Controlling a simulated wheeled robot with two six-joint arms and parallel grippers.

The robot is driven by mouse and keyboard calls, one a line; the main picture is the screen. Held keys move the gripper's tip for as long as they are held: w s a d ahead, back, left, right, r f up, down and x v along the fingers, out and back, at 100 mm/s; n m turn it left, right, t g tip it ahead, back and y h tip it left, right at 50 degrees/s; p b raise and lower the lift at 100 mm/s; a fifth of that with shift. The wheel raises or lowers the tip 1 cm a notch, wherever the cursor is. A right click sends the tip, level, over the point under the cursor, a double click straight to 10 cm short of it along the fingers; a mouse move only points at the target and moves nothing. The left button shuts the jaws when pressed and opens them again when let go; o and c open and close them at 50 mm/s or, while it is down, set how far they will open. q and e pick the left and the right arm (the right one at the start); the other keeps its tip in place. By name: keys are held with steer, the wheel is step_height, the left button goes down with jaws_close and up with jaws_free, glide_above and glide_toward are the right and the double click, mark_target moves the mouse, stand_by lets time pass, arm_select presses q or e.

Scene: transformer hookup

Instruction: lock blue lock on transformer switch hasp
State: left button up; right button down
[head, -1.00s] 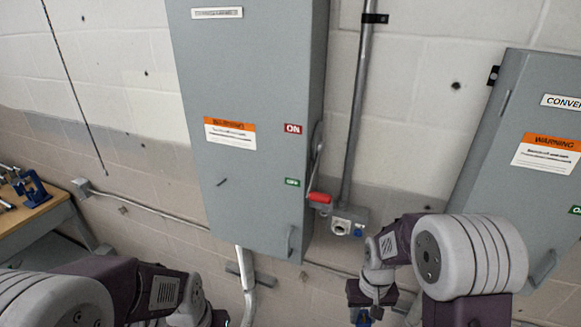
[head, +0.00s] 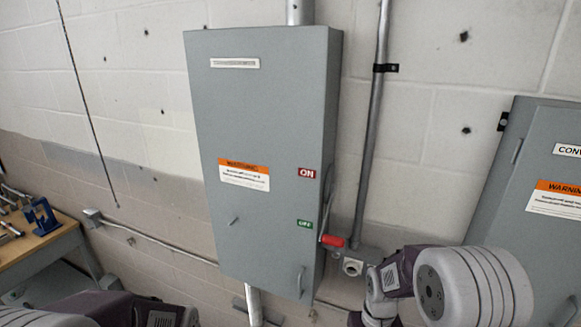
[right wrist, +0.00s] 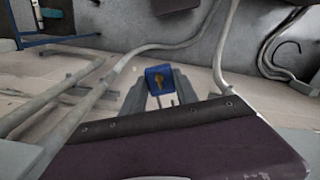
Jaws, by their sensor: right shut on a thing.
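The transformer switch box (head: 255,120) is a tall grey wall cabinet in the head view, with ON and OFF labels on its right side. Its lever with a red grip (head: 333,240) hangs at its right edge, down by the OFF label. I cannot make out the hasp. The blue lock (right wrist: 160,72) shows in the right wrist view, with a brass-coloured keyway face. My right gripper (right wrist: 160,88) is shut on the lock, a finger on each side. In the head view the right arm is below and right of the lever, its fingers out of frame. My left gripper is out of view.
A second grey cabinet (head: 545,210) with a warning label hangs at the right. A vertical conduit (head: 375,120) runs between the cabinets down to an outlet box. A wooden workbench (head: 40,255) with a blue tool stands at the far left.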

step_height(320, 180, down, 22)
steer(key=b, duration=2)
steer(key=shift+d+f, duration=0.2)
